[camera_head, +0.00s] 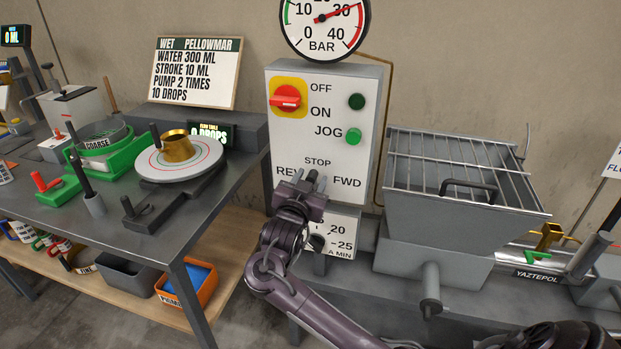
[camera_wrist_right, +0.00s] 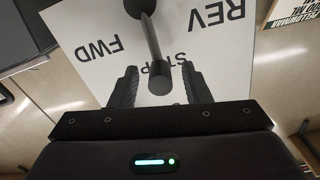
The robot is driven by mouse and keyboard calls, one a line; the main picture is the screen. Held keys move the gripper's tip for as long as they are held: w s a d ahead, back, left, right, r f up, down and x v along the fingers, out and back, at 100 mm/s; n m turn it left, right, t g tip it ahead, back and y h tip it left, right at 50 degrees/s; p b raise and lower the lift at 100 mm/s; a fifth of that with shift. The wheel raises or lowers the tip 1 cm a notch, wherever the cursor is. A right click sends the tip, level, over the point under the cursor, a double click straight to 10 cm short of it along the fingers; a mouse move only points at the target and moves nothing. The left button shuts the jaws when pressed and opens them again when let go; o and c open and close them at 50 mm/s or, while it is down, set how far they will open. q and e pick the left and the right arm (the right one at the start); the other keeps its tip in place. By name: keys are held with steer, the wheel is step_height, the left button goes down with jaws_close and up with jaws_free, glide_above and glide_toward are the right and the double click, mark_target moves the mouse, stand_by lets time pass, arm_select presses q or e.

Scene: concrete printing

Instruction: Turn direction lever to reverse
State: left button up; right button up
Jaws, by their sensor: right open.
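The direction lever (camera_wrist_right: 158,60) is a grey rod with a dark round end. In the right wrist view it points at the STOP label, between REV and FWD on the white panel (camera_wrist_right: 215,50). My right gripper (camera_wrist_right: 160,88) is open, with one finger on each side of the lever's end and visible gaps between. In the head view my right gripper (camera_head: 310,180) is in front of the control box (camera_head: 325,90), just below STOP, and mostly hides the lever. My left gripper is out of view.
The box also carries a red switch (camera_head: 286,98) and a green JOG button (camera_head: 353,136), with a pressure gauge (camera_head: 325,22) above. A grated hopper (camera_head: 450,215) stands close on the right. A work table (camera_head: 75,215) with several tools is on the left.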

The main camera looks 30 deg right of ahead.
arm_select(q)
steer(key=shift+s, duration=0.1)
arm_select(e)
steer(key=shift+w+d, duration=0.1)
steer(key=shift+d, duration=0.05)
steer(key=shift+c, duration=0.4)
jaws_close()
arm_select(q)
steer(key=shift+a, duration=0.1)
